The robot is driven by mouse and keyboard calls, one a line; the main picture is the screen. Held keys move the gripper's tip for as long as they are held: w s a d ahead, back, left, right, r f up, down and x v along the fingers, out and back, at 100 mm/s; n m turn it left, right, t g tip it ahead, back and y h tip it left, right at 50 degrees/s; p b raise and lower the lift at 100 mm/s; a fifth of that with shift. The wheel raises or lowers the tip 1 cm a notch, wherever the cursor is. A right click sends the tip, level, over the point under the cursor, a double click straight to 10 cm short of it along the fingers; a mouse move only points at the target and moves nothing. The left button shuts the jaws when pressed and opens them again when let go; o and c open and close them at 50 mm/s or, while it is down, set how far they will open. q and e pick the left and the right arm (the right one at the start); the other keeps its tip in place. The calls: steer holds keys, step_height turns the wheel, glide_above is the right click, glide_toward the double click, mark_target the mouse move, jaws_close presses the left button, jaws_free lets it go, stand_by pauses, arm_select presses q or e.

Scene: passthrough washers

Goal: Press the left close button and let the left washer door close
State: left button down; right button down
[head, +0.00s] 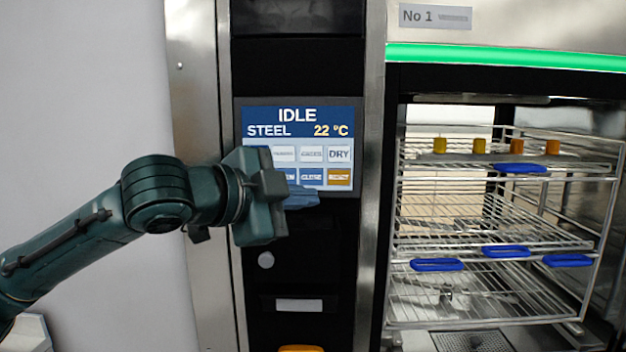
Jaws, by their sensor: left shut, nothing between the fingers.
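The left washer's control panel (300,115) reads IDLE, STEEL, 22 °C. My left gripper (303,198) is shut and empty, at the lower part of the panel, and hides the left-hand buttons. I cannot tell whether its tips touch the screen. The washer chamber (490,210) at the right stands open, its racks in plain view. My right gripper is not in view.
A green light strip (500,57) and a No 1 label (435,16) are above the opening. Wire racks (490,245) carry blue clips and several orange pieces. A steel post (370,200) separates panel and chamber.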

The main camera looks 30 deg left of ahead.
mark_target(312, 177)
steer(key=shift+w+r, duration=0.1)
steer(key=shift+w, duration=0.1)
arm_select(q)
steer(key=w+a, duration=0.1)
steer(key=w, duration=0.1)
steer(key=w+a+p, duration=0.1)
steer(key=w, duration=0.1)
steer(key=w+a+p, duration=0.1)
steer(key=w+a, duration=0.1)
steer(key=shift+w+r, duration=0.15)
steer(key=shift+w, duration=0.15)
steer(key=shift+w+a+f+p, duration=0.2)
steer(key=shift+w+a+p, duration=0.1)
steer(key=shift+w+p, duration=0.2)
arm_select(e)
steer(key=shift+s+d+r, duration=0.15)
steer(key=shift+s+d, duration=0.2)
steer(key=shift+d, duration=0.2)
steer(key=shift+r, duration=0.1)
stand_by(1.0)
arm_select(q)
steer(key=shift+w+a+p, duration=0.2)
steer(key=shift+w+p, duration=0.15)
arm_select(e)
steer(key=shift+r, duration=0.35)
